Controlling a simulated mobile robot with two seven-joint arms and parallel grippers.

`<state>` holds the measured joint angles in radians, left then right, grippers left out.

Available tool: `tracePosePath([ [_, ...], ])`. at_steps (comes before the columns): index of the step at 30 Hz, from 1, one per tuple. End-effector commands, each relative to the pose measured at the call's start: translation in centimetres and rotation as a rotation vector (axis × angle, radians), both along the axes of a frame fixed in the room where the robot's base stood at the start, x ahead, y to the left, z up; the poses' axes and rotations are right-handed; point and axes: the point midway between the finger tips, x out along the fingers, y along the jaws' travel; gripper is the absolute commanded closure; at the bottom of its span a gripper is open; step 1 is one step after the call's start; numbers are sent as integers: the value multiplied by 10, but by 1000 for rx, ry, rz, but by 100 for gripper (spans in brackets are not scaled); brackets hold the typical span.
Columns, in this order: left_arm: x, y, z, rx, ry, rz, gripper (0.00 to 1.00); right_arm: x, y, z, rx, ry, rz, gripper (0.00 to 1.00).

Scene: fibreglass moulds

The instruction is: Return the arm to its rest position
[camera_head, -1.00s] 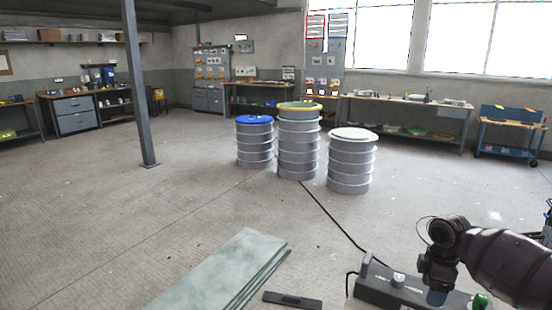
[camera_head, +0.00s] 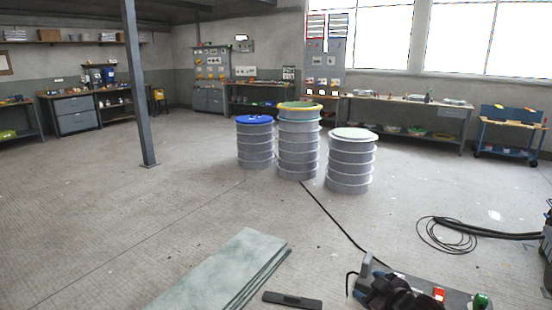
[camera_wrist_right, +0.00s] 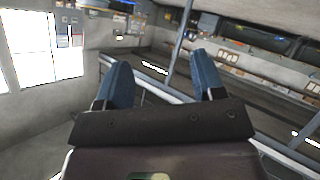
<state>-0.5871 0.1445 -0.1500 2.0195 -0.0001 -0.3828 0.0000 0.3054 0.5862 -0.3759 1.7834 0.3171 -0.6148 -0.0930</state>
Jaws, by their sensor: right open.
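My right arm shows low in the head view, with its dark wrist and gripper (camera_head: 385,292) at the bottom edge, in front of a grey control box (camera_head: 455,297). In the right wrist view, the two blue fingers of the right gripper (camera_wrist_right: 160,60) stand wide apart with nothing between them. That view is tilted and looks across the room to windows and shelving. My left gripper is in neither view.
The control box has a red and a green button. Grey-green sheets (camera_head: 225,270) and a flat black bar (camera_head: 292,300) lie nearby. Three ribbed drums (camera_head: 298,150) stand mid-floor. A coiled black hose (camera_head: 445,236) lies at right. A post (camera_head: 138,85) stands left.

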Motion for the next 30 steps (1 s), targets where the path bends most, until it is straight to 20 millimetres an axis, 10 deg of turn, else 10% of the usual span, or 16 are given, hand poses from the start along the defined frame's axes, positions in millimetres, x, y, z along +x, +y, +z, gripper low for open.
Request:
tracePosePath([
  [30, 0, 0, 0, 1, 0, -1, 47, -313, -44, -161, 265, 209, -494, 38],
])
